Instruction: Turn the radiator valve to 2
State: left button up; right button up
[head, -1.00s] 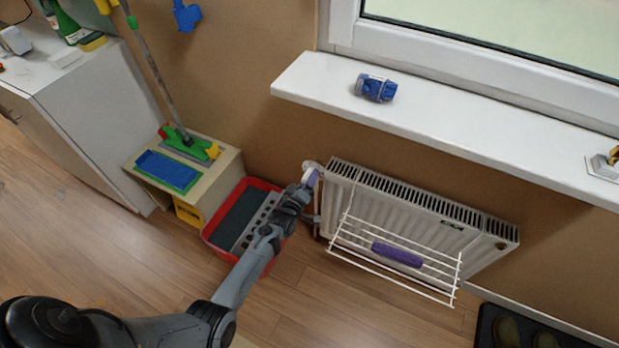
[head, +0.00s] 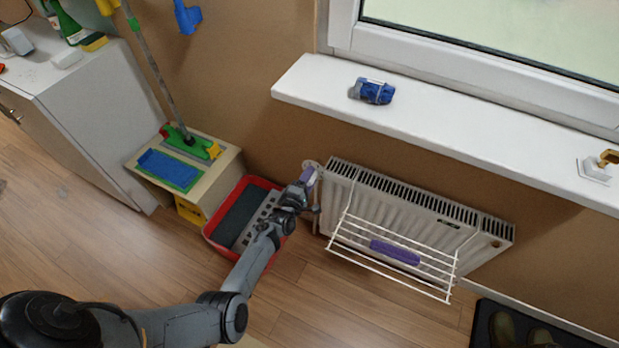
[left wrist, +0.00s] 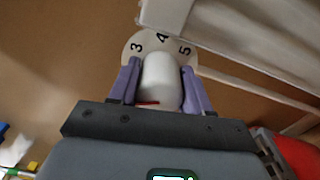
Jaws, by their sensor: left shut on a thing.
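The radiator (head: 420,205) hangs on the wall under the window sill. Its valve is at the upper left end, mostly hidden by my gripper in the head view. In the left wrist view the white valve knob (left wrist: 160,80) sits between the two purple fingers of my left gripper (left wrist: 158,90), which is shut on it. A white dial plate (left wrist: 138,44) behind the knob shows 3, 4 and 5; other numbers are hidden. A red mark (left wrist: 147,102) shows on the knob near the gripper's palm. My left gripper (head: 308,175) is at the radiator's left end in the head view. My right gripper is not in view.
A white drying rack (head: 395,255) with a purple roll (head: 395,252) hangs on the radiator's front. A red tray (head: 212,232) stands on the floor below my left arm. A blue object (head: 373,91) lies on the sill (head: 440,115). A dark shoe mat (head: 480,325) is at lower right.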

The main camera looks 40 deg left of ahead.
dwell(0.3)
pick_arm(q)
jog(key=o, duration=0.8)
jog(key=shift+c, duration=0.2)
jog(key=shift+s+r+p, duration=0.1)
jog(key=shift+s+p, duration=0.2)
jog(key=shift+s, duration=0.1)
jog(key=p+v, duration=0.3)
jog(key=v, duration=0.7)
